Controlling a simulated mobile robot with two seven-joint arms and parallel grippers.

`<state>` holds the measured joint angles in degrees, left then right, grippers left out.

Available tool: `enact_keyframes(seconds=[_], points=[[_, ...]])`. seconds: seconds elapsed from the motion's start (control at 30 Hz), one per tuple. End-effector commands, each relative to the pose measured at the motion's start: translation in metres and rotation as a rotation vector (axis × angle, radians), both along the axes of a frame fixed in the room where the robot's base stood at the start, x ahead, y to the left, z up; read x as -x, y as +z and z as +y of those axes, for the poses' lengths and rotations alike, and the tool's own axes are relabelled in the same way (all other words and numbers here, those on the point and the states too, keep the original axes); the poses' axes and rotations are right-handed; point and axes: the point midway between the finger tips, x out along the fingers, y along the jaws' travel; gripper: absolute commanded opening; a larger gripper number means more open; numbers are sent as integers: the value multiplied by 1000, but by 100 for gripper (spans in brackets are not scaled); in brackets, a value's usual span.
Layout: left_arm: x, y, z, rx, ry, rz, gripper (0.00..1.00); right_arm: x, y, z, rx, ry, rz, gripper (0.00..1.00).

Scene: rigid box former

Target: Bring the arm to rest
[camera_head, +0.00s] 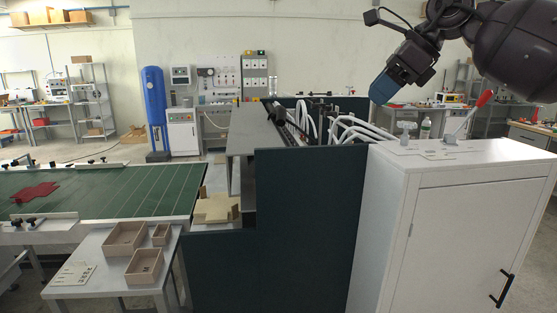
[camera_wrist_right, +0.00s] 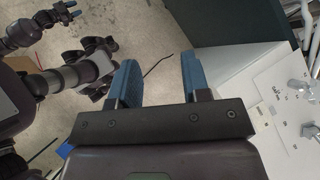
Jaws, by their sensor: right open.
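My right gripper (camera_head: 383,88) hangs in the air at the upper right of the head view, above the white cabinet (camera_head: 455,235). In the right wrist view its two blue fingers (camera_wrist_right: 159,62) stand apart with nothing between them, over bare floor beside the cabinet top. The head view does not show my left gripper.
A side table (camera_head: 105,285) with several open boxes and a green conveyor (camera_head: 120,190) are at left.

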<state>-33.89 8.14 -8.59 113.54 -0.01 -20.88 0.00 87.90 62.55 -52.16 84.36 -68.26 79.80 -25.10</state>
Motion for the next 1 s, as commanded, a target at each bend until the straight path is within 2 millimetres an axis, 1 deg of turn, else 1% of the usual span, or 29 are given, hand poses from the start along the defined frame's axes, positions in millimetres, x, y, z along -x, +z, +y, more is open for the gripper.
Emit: enact_keyframes(seconds=[0.03, 0.1, 0.2, 0.3, 0.43, 0.5, 0.57, 0.67, 0.77, 0.87, 0.97, 1.0], points=[[0, 0, 0, 0, 0, 1, 43, 3, 11, 22, -96, 13, -15, 43], [2, -1, 0, 0, 2, 4, 43, 7, 22, 49, -239, 22, -12, 43], [7, -3, 1, 0, 4, 12, 43, 13, 31, 83, -451, 26, 30, 43], [10, -5, 2, 0, 6, 19, 43, 18, 32, 110, -668, 15, 112, 43], [10, -6, 2, 0, 6, 20, 43, 20, 26, 132, -955, -36, 272, 43], [10, -6, 1, 0, 6, 20, 43, 18, 19, 138, -1106, -82, 373, 43], [10, -6, 1, 0, 6, 20, 43, 16, 10, 139, -1220, -128, 461, 43], [10, -5, 1, 0, 6, 19, 43, 9, -8, 135, -1393, -217, 606, 43], [9, -5, 1, 0, 6, 17, 43, 1, -32, 126, -1545, -319, 747, 43], [8, -4, 1, 0, 5, 15, 43, -7, -61, 115, -1680, -431, 883, 43], [8, -4, 1, 1, 5, 15, 43, -13, -94, 101, -1800, -551, 1012, 43], [8, -4, 1, 1, 5, 15, 43, -14, -109, 95, -1845, -602, 1062, 43]])
